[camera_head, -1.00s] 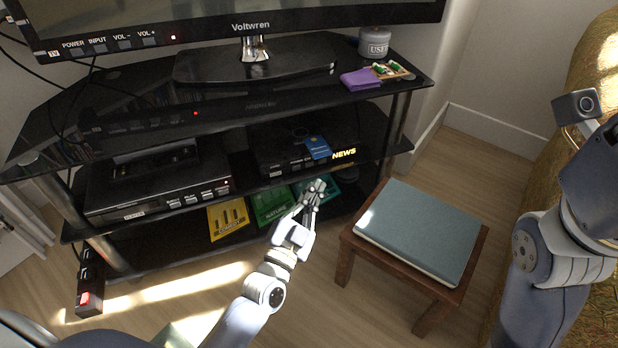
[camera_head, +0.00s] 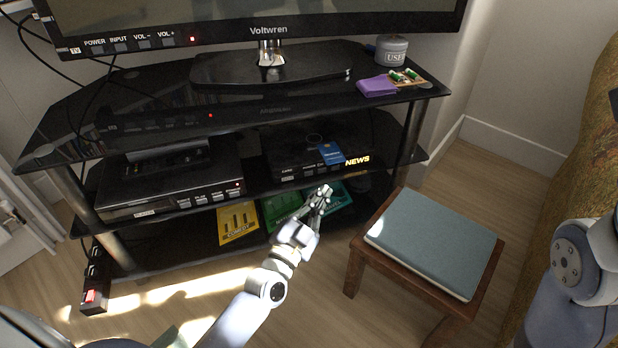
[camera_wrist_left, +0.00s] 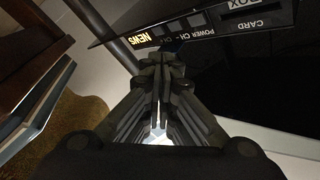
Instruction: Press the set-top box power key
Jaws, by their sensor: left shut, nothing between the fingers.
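The set-top box (camera_head: 275,150) is a black box on the right of the middle shelf, with a lit NEWS display on its front. In the left wrist view its front (camera_wrist_left: 225,28) appears upside down at the top, with CARD, POWER and CH labels. The power key (camera_wrist_left: 196,20) is a small grey square by the POWER label. My left gripper (camera_head: 325,191) is shut and empty, in front of and below the box's front, apart from it. It also fills the middle of the left wrist view (camera_wrist_left: 160,75). My right gripper is out of view.
A second black player (camera_head: 170,185) sits left on the same shelf. A yellow case (camera_head: 238,222) and green cases stand below. A wooden stool (camera_head: 357,248) with a grey-blue book (camera_head: 435,240) is to the right.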

